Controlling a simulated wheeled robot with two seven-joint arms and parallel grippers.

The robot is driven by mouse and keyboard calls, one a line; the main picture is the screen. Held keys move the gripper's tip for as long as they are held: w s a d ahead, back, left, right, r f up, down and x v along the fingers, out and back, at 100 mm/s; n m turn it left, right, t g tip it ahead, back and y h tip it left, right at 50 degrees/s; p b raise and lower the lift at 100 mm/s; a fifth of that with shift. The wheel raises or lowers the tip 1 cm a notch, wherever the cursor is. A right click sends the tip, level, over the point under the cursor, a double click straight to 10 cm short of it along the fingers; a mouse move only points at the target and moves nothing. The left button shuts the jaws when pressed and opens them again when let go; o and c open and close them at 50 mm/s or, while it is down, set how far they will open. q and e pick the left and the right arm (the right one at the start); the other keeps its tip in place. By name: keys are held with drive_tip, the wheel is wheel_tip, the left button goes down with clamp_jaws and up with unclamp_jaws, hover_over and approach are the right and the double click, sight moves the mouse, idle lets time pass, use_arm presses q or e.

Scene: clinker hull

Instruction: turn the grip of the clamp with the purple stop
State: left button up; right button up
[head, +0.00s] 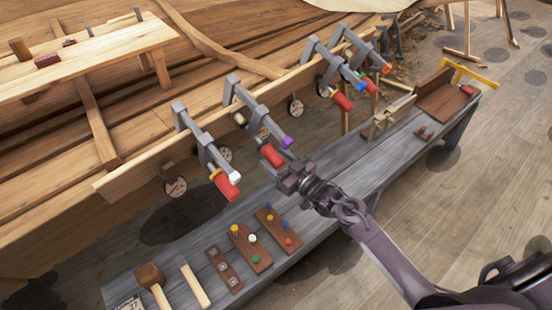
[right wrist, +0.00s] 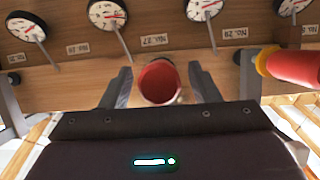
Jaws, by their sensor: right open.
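The clamp with the purple stop (head: 286,142) hangs on the hull's plank edge, near the middle of the head view. Its red grip (head: 271,155) points down towards the bench. My right gripper (head: 290,180) is just below and right of that grip. In the right wrist view, a red grip (right wrist: 158,82) shows end-on between the two spread fingers (right wrist: 161,90), with a gap on each side. The purple stop does not show in that view. My left gripper is not in view.
A clamp with a white stop (head: 235,178) hangs to the left; others hang further right. A red grip with a yellow collar (right wrist: 295,66) is close at the wrist view's right. Dials (right wrist: 110,15) line the plank. The grey bench (head: 330,205) below holds pegged blocks (head: 250,248) and a mallet (head: 150,278).

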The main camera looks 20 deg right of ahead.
drive_tip(key=shift+c, duration=0.4)
drive_tip(key=c, duration=0.9)
drive_tip(key=shift+w+m+g+y, duration=0.1)
drive_tip(key=shift+m+g+y, duration=0.4)
drive_tip(key=shift+m+y, duration=0.65)
drive_tip(key=shift+m+g+y+b, duration=0.4)
drive_tip(key=shift+m+y+b, duration=0.35)
drive_tip(key=shift+m+y, duration=0.5)
drive_tip(key=o, duration=1)
